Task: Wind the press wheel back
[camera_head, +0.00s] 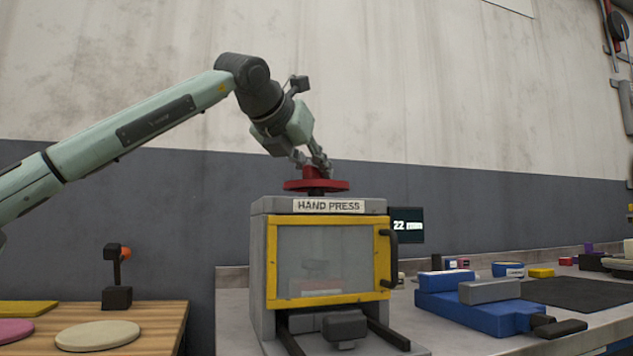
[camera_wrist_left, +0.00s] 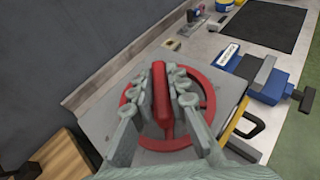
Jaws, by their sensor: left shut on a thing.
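The hand press (camera_head: 258,270) is a grey box on the metal bench, with a yellow-framed clear door (camera_head: 325,262) that looks closed. Its red press wheel (camera_head: 335,186) lies flat on top. My left gripper (camera_head: 318,168) comes down from above onto the wheel. In the left wrist view the wheel (camera_wrist_left: 211,98) has a red raised bar across its middle (camera_wrist_left: 160,90). My left gripper (camera_wrist_left: 162,100) is shut on this bar, one finger on each side. A small display (camera_head: 408,225) beside the press reads 22, with blurred letters after it. My right gripper is not in view.
A wooden table (camera_head: 160,318) with round pads and a small black stand with an orange knob (camera_head: 118,268) is at the left. A blue vise (camera_head: 480,310) and small bins are on the bench at the right. A wall stands close behind the press.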

